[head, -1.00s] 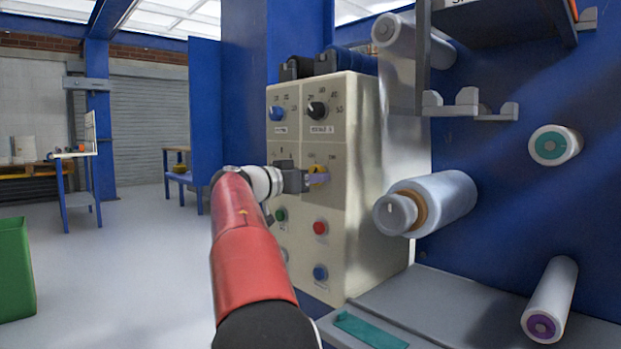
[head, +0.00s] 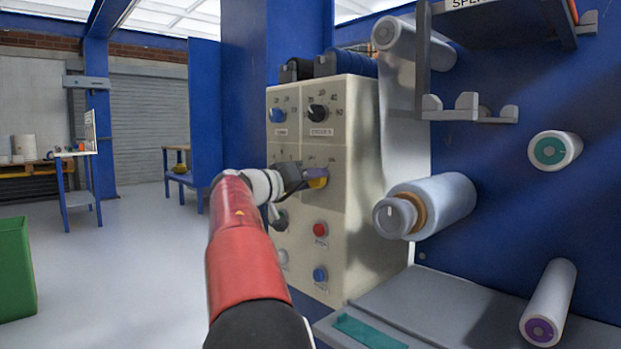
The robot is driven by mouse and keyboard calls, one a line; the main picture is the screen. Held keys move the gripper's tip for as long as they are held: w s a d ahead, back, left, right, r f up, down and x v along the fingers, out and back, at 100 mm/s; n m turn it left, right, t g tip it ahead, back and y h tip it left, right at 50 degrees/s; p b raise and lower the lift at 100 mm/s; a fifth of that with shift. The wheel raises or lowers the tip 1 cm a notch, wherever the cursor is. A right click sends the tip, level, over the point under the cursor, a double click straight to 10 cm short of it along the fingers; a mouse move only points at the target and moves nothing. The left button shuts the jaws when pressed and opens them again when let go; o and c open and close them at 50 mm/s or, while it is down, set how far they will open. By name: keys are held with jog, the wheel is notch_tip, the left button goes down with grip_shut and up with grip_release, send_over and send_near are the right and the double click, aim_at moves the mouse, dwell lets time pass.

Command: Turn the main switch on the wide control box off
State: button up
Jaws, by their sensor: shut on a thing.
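The wide control box (head: 350,225) is cream-coloured and stands upright against a blue column. On its face, my gripper (head: 306,180) is shut on a yellow switch (head: 318,182) in the middle row at the right, probably the main switch. The gripper looks tilted, and its fingers hide much of the switch and its labels. A blue knob (head: 277,115) and a black knob (head: 318,112) are in the top row. A red button (head: 320,229) and a blue button (head: 320,274) are below the switch. My arm hides part of the box's left side.
Film rollers stick out from the blue panel on the right, the nearest a large roll (head: 447,200) beside the box. A grey ledge (head: 430,290) lies below. A green bin (head: 14,270) stands at the left on open floor.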

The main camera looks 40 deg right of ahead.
jog(key=shift+r+n+p, duration=0.15)
jog(key=shift+n+p, duration=1.25)
jog(key=shift+n, duration=2.4)
jog(key=o, duration=1)
jog(key=a, duration=0.7)
jog(key=shift+s+a+b, duration=0.3)
jog(key=shift+a, duration=0.1)
